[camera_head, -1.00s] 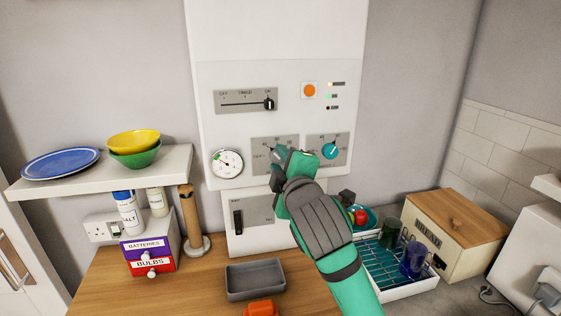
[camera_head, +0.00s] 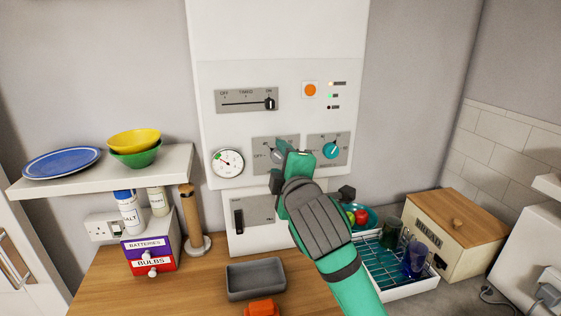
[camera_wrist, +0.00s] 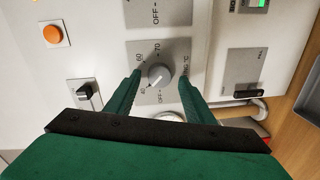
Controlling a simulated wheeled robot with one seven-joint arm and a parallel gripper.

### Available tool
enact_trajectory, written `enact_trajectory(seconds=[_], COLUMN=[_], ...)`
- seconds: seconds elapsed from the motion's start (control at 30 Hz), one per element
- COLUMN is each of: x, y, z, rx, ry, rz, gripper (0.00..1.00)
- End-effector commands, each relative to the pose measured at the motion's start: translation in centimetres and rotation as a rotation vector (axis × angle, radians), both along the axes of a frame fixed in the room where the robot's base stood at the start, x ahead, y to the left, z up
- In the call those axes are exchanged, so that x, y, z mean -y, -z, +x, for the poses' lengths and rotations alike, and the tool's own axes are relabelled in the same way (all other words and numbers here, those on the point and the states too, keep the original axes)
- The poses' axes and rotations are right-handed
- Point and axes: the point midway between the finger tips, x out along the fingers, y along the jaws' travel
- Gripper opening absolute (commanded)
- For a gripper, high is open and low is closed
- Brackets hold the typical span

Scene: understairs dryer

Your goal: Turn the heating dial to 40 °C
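The heating dial is a grey round knob on a grey plate, plain in the wrist view (camera_wrist: 158,76) and partly covered in the head view (camera_head: 277,155). Marks OFF, 40, 60 and 70 stand around it. My green gripper (camera_head: 279,162) is in front of the dial. In the wrist view its fingers are spread on either side of the knob, with gaps to it, so it is open and empty.
A teal dial (camera_head: 330,150) is close on the right. A gauge (camera_head: 227,163) is on the left, a slider (camera_head: 247,100) and orange button (camera_head: 310,90) above. A lower switch panel (camera_head: 255,222) is below. A grey tray (camera_head: 255,292) and dish rack (camera_head: 432,284) stand under the unit.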

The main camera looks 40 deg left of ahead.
Motion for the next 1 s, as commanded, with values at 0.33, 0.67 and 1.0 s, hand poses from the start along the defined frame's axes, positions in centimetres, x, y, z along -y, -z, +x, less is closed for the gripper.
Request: enact_trajectory(seconds=[0.33, 0.67, 1.0], x=[1.1, 5.7, 8.1], y=[-0.2, -0.6, -0.7], z=[-0.8, -4.7, -6.9], rx=[0.003, 0.003, 0.001], ry=[0.002, 0.003, 0.0], rz=[0.003, 0.002, 0.0], gripper=[0.48, 0.48, 0.48])
